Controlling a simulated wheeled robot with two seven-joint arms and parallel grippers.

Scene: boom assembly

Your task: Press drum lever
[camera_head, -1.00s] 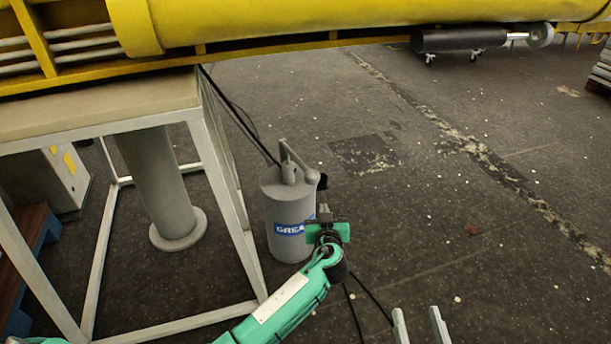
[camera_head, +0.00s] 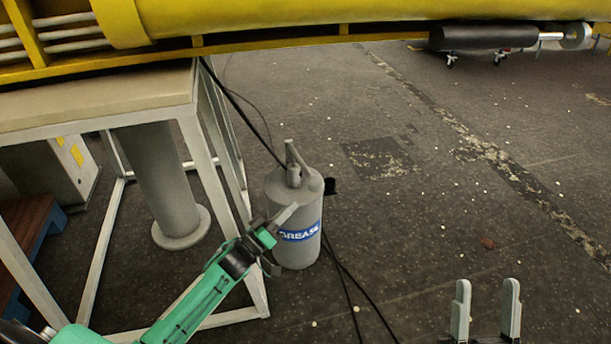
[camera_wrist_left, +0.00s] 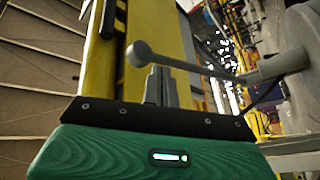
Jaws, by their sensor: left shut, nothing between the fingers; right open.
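The grey grease drum (camera_head: 293,254) stands on the floor with a blue label on its side. Its lever (camera_head: 297,158) is on top. In the left wrist view the lever (camera_wrist_left: 187,67) is a grey rod ending in a ball, passing just beyond my fingertips; I cannot tell whether they touch. My left gripper (camera_head: 288,212) is shut and empty, in front of the drum's left side in the head view. Its closed fingers also show in the left wrist view (camera_wrist_left: 158,82). My right gripper (camera_head: 486,287) is open and empty at the lower right, well apart from the drum.
A metal-framed table (camera_head: 95,107) stands left of the drum. A yellow boom (camera_head: 290,18) spans the top. Black hoses (camera_head: 350,290) run by the drum. A dark cylinder (camera_head: 485,38) on wheels is at the back right. The floor right of the drum is clear.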

